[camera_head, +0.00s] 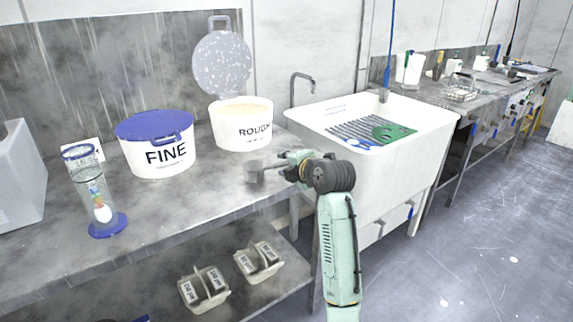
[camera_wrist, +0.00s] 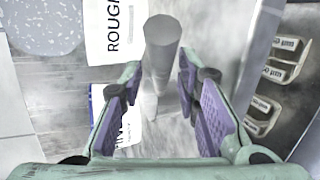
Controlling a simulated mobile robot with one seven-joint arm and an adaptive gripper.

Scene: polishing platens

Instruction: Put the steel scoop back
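The steel scoop (camera_head: 255,172) is at the bench's front edge, below the ROUGH tub, its handle toward my gripper. In the wrist view the scoop's grey cup (camera_wrist: 163,45) is ahead, with its handle between my fingers. My gripper (camera_head: 290,160) also shows in the wrist view (camera_wrist: 158,85); its purple-padded fingers are apart, with gaps on both sides of the handle. I cannot tell whether the scoop touches the bench. The white ROUGH tub (camera_head: 243,135) is open, with pale contents and its speckled lid (camera_head: 222,63) raised behind. The FINE tub (camera_head: 160,157) has its blue lid (camera_head: 153,124) on.
A clear cylinder on a blue base (camera_head: 107,226) and a grey box (camera_head: 18,178) stand at left. A white sink (camera_head: 390,160) with a tap is right of the bench. Small labelled holders (camera_head: 203,289) sit on the lower shelf. Open floor (camera_head: 480,230) lies at right.

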